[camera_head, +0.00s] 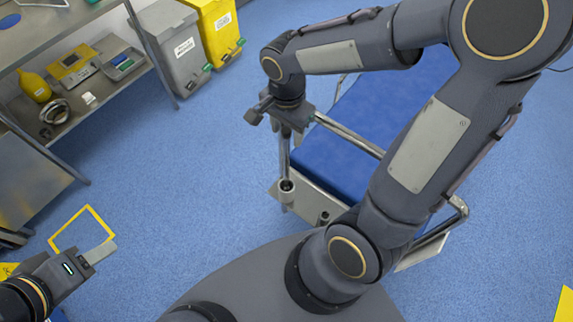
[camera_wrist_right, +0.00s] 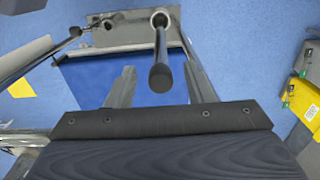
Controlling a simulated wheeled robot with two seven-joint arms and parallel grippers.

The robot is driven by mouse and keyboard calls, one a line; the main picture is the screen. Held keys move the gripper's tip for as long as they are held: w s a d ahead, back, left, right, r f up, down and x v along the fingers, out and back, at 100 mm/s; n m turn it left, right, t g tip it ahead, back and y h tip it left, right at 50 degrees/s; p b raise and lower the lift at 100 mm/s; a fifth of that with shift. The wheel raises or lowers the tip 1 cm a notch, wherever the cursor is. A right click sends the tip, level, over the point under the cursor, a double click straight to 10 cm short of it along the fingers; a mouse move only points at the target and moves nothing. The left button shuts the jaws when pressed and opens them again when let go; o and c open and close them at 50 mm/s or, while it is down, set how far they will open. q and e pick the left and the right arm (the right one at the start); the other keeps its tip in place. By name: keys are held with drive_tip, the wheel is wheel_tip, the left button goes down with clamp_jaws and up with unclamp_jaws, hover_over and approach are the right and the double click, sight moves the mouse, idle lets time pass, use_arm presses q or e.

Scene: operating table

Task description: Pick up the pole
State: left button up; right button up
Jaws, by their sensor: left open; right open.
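The pole (camera_head: 284,152) is a slim upright metal rod at the near left corner of the blue operating table (camera_head: 345,140). In the right wrist view the pole (camera_wrist_right: 161,45) shows end-on, with a dark round tip towards the camera. My right gripper (camera_head: 291,128) is at the pole's upper part, and its arm hides the top. In the wrist view its two fingers (camera_wrist_right: 157,70) are open, one on each side of the pole, with gaps visible. My left gripper (camera_head: 108,248) is low at the left, open and away from the pole.
A metal shelf (camera_head: 110,65) with a yellow bottle (camera_head: 35,87) and trays stands at the upper left. Grey (camera_head: 178,45) and yellow (camera_head: 217,30) bins stand beside it. Blue floor between is clear.

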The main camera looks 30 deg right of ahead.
drive_tip(key=shift+f, duration=0.75)
clamp_jaws()
drive_tip(key=shift+r, duration=0.1)
